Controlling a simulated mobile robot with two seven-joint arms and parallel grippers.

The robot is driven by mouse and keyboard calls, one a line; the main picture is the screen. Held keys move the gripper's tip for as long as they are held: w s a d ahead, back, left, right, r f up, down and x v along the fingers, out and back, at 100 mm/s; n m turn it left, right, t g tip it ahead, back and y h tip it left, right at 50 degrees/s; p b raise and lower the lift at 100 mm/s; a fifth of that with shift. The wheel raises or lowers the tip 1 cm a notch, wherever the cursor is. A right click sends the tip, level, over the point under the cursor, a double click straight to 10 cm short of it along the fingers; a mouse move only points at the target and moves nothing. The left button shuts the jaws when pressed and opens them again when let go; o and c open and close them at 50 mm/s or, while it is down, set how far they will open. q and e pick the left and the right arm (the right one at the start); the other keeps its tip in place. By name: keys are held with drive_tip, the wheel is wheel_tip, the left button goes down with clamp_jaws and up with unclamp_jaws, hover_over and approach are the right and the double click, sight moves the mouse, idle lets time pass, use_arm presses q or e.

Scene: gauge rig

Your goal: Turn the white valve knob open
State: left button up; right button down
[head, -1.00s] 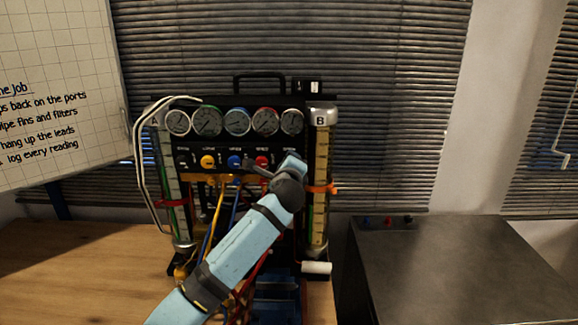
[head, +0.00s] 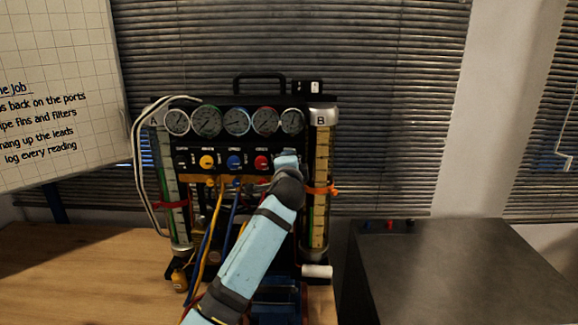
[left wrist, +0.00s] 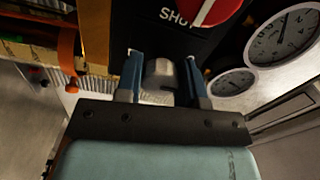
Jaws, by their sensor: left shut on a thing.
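The valve knob (left wrist: 161,73) shows pale grey-white in the left wrist view, between the two blue fingers of my left gripper (left wrist: 162,78). The gripper is shut on it; the inner ends of the fingers are partly hidden. In the head view my left gripper (head: 287,160) is at the right end of the knob row, right of the red knob (head: 262,162), and covers the white knob. The word SHUT is on the black panel (left wrist: 150,30) just beyond the knob in the wrist view. My right gripper is not in view.
Yellow (head: 207,162) and blue (head: 235,162) knobs sit left of the red one, under a row of round gauges (head: 237,122). Hoses (head: 213,232) hang below. Tube column B (head: 320,180) stands close right. A dark cabinet (head: 455,275) is further right.

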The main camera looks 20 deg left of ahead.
use_arm(q)
drive_tip(key=shift+f, duration=0.1)
idle(0.4)
drive_tip(key=o, duration=0.9)
drive_tip(key=b+v, duration=0.1)
drive_tip(key=v, duration=1.3)
drive_tip(key=shift+b, duration=0.35)
drive_tip(key=shift+w, duration=0.1)
